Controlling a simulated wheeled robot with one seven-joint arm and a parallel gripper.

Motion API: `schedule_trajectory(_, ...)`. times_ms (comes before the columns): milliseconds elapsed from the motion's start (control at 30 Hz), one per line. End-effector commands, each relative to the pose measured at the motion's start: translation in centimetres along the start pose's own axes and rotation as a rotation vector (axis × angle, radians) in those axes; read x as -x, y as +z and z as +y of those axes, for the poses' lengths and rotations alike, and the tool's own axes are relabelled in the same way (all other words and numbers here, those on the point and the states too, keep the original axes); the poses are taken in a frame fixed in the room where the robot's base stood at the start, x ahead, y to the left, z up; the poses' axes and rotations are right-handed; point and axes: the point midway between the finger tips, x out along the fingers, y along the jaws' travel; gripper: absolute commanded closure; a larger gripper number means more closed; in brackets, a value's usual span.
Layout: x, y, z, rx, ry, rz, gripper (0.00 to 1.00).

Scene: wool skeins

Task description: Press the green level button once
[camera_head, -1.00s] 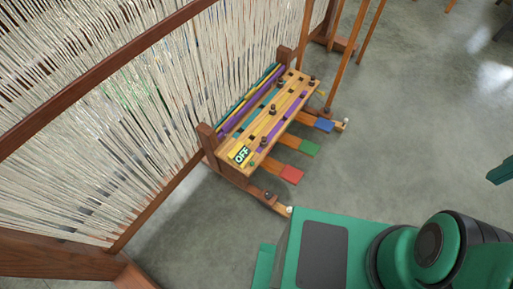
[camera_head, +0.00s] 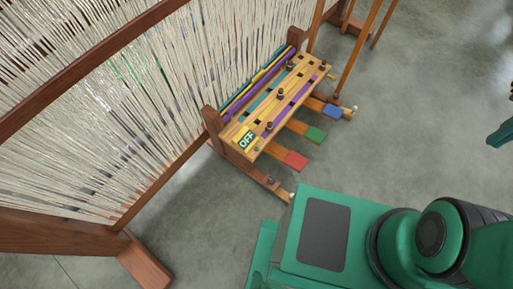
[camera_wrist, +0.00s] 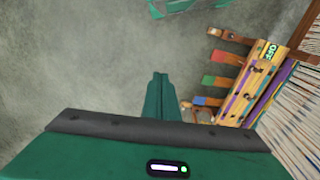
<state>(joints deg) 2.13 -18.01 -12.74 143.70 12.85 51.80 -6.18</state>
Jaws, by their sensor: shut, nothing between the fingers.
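The green level button (camera_head: 315,134) appears as a green-ended pedal sticking out of the low wooden frame, between a red-ended pedal (camera_head: 295,160) and a blue-ended pedal (camera_head: 332,111). In the wrist view the green pedal end (camera_wrist: 222,82) lies to the right of my gripper (camera_wrist: 160,76). My gripper is shut and empty, with open floor beyond its tips. It is apart from the pedals in that picture. A sign reading OFF (camera_head: 246,140) sits on the near end of the wooden panel and also shows in the wrist view (camera_wrist: 270,51).
A large loom with pale hanging threads (camera_head: 150,100) fills the left. Its dark wooden post (camera_head: 213,124) and foot (camera_head: 270,184) stand near the pedals. Wooden poles (camera_head: 360,55) stand at the back. The grey floor (camera_head: 420,120) right of the pedals is clear.

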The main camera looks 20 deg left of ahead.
Motion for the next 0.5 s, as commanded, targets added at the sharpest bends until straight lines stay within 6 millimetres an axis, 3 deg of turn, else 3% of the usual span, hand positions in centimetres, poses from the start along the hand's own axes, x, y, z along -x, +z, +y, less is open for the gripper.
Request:
schedule_trajectory(200,-3.4,-7.0,-5.4,0.283,0.097,0.039,1.00)
schedule_trajectory(367,-6.3,-11.1,-10.6,0.495,0.171,0.081,1.00)
schedule_trajectory(500,-9.2,-13.8,-15.8,0.688,0.238,0.122,1.00)
